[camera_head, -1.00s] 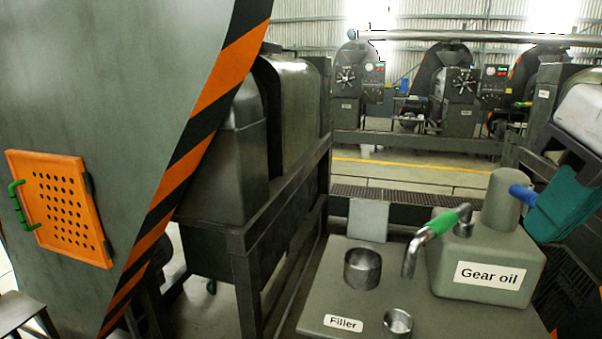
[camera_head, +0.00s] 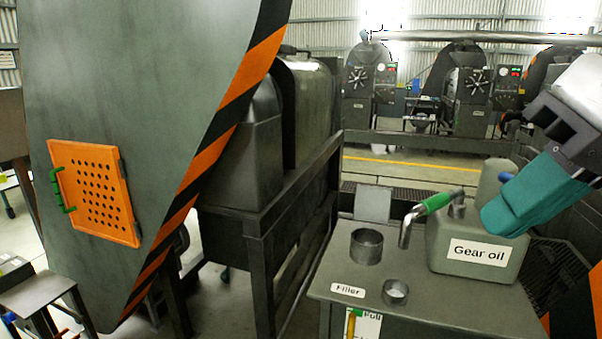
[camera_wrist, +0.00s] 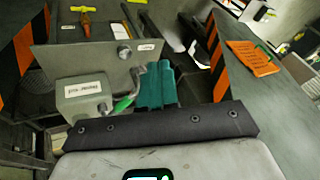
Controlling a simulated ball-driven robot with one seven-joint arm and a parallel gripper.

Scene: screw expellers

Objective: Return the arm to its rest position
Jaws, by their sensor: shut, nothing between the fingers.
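My gripper (camera_head: 488,217) is teal and shut, with nothing held. In the head view it comes in from the right and points down to the left, overlapping the right side of the gear oil can (camera_head: 450,262) in the picture. I cannot tell whether it touches the can. In the wrist view the teal fingers (camera_wrist: 155,68) lie side by side, right of the can (camera_wrist: 85,98). The white and black arm section behind the gripper is mine and reaches the right edge of the head view.
A large grey machine with an orange perforated hatch (camera_head: 95,192) fills the left. More machines (camera_head: 470,85) stand at the back.

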